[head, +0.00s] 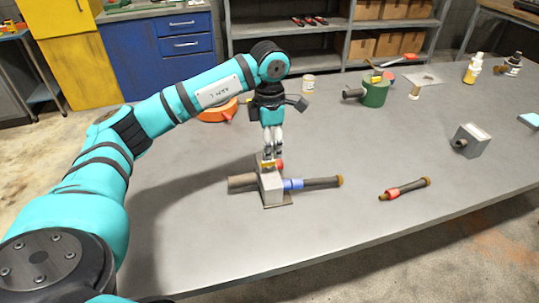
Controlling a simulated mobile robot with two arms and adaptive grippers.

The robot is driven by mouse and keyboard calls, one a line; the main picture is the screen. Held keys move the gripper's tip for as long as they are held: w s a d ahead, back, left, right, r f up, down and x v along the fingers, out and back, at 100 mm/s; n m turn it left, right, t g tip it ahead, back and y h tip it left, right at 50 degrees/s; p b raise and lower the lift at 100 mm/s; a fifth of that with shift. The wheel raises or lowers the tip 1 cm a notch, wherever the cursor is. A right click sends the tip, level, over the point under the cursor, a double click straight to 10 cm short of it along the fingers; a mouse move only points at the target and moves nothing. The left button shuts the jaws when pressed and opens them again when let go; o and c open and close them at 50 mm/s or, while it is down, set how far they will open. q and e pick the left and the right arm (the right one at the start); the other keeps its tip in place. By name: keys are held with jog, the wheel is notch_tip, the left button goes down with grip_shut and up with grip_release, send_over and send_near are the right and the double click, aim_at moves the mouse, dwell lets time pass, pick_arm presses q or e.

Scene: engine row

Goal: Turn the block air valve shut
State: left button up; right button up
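The block air valve is a grey block (271,187) on a small plate, with a brown pipe stub to its left and a blue-collared pipe to its right. Its small red and yellow handle (279,165) sits on top. My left gripper (270,156) points straight down over the block, its fingertips close together at the handle. The fingertips partly cover the handle, and I cannot tell whether they grip it or only stand around it. My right gripper is not in view.
A loose pipe with a red collar (405,188) lies to the right. The table (340,240) is clear in front of the valve.

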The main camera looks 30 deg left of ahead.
pick_arm(q)
notch_tip(320, 180, up, 8)
jog(key=shift+f, duration=0.15)
jog(key=shift+d+f, duration=0.1)
dwell(0.5)
